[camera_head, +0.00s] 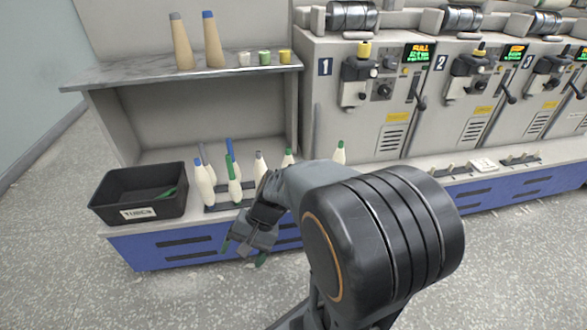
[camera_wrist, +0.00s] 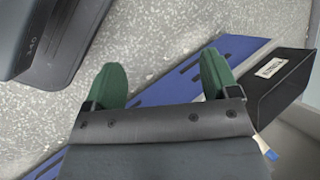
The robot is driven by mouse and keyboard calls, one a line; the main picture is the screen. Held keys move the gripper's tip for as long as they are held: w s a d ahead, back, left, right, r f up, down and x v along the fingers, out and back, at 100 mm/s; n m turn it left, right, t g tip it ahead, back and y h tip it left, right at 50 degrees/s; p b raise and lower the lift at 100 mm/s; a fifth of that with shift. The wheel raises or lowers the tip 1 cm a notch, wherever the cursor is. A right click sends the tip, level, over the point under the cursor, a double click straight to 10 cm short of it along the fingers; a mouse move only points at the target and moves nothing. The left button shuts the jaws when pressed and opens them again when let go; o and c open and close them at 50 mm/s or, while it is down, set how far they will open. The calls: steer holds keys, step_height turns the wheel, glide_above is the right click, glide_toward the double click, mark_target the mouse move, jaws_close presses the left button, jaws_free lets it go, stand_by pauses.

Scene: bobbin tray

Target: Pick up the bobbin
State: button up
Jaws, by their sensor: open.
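Several white bobbins stand upright on a dark bobbin tray (camera_head: 222,207) on the low ledge. They include a green-tipped bobbin (camera_head: 233,185), a blue-tipped bobbin (camera_head: 230,155) behind it and a grey-tipped bobbin (camera_head: 260,165). My gripper (camera_head: 245,252) is open and empty, in front of and below the tray, over the blue ledge front. Its green fingertips are apart in the wrist view (camera_wrist: 161,80), with floor and blue panel beyond. A blue-tipped piece (camera_wrist: 265,147) shows beside the right finger. My arm hides part of the tray's right side.
A black bin labelled "TUBES" (camera_head: 112,205) stands left of the tray. Two tan cones (camera_head: 180,42) and several small cups (camera_head: 264,58) stand on the upper shelf (camera_head: 130,77). Numbered machines (camera_head: 385,120) line the right. The floor (camera_head: 65,270) is clear.

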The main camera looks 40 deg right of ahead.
steer(key=w+d+m+t+y+p, duration=0.1)
steer(key=w+d+m+t+y, duration=0.25)
steer(key=w+m+y, duration=0.35)
steer(key=m+t+h+p, duration=0.3)
steer(key=m+t+h, duration=1.1)
steer(key=m, duration=0.7)
glide_toward(288, 159)
step_height(288, 159, down, 5)
steer(key=s+a, duration=0.1)
steer(key=s, duration=0.1)
steer(key=shift+m+h, duration=0.4)
steer(key=shift+w+d+f+b, duration=0.25)
steer(key=shift+w+b, duration=0.4)
steer(key=shift+w, duration=1.5)
steer(key=shift+w+d+f+b, duration=0.1)
steer(key=shift+w+d+b, duration=0.4)
steer(key=shift+w, duration=1.6)
steer(key=shift+w+d+f+b, duration=0.15)
steer(key=shift+w+b, duration=0.65)
steer(key=shift+w, duration=1.35)
steer(key=shift+c, duration=0.4)
steer(key=c, duration=1)
steer(key=shift+r, duration=0.1)
